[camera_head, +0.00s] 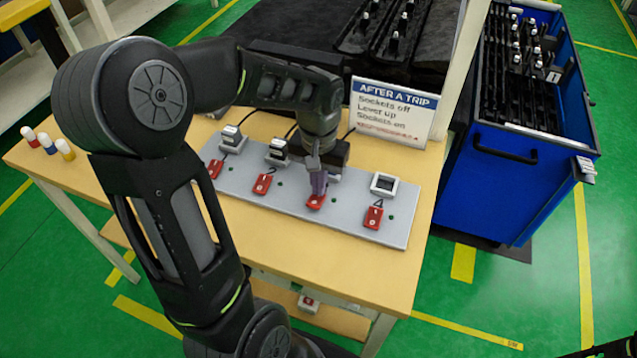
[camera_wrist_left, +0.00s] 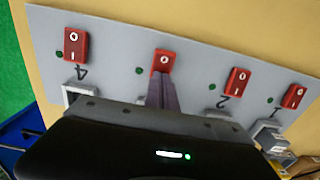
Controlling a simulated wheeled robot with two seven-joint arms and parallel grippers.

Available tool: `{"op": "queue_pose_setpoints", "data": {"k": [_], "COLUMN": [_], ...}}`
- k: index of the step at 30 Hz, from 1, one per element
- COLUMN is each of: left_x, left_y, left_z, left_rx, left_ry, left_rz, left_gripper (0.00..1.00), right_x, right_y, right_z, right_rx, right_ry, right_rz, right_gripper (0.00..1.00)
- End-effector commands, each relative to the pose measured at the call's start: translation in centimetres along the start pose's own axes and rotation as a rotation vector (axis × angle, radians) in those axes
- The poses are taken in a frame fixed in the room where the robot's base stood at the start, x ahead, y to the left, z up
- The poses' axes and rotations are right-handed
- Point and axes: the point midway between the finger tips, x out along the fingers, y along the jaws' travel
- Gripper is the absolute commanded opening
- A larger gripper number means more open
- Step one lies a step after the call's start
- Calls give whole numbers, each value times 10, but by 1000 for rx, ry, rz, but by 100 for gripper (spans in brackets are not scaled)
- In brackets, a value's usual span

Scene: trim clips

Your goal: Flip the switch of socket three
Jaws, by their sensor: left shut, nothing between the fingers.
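A grey panel (camera_head: 348,217) on the table holds a row of red rocker switches with sockets behind them. Switch three (camera_head: 316,202) is third from the left; it also shows in the wrist view (camera_wrist_left: 163,58), its lower part covered by my fingertips. My left gripper (camera_head: 318,186) is shut and empty, its tips at this switch, apparently touching it. Socket three is mostly hidden by the gripper. Switch one (camera_head: 214,169), switch two (camera_head: 262,184) and switch four (camera_head: 373,217) stand beside it. My right gripper does not show.
Plugs with cords sit in socket one (camera_head: 232,140) and socket two (camera_head: 277,152); socket four (camera_head: 384,184) is empty. A sign (camera_head: 391,111) stands behind the panel. Coloured capped bottles (camera_head: 47,143) stand at the table's left. A blue cart (camera_head: 509,180) is right of the table.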

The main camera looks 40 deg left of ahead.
Motion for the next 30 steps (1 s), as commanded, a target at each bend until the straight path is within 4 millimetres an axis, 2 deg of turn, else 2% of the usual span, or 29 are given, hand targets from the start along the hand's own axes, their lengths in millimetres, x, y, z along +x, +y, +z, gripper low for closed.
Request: {"op": "queue_pose_setpoints", "data": {"k": [14,26,30], "left_x": [-4,-5,-15], "left_y": [0,0,0], "left_z": [16,16,14], "left_rx": [0,0,0], "left_ry": [-8,-4,-3], "left_rz": [0,0,0], "left_gripper": [0,0,0], "right_x": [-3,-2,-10], "right_y": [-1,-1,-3], "right_z": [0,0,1], "right_rx": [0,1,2], "right_ry": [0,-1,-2], "right_rz": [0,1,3], "right_gripper": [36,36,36]}}
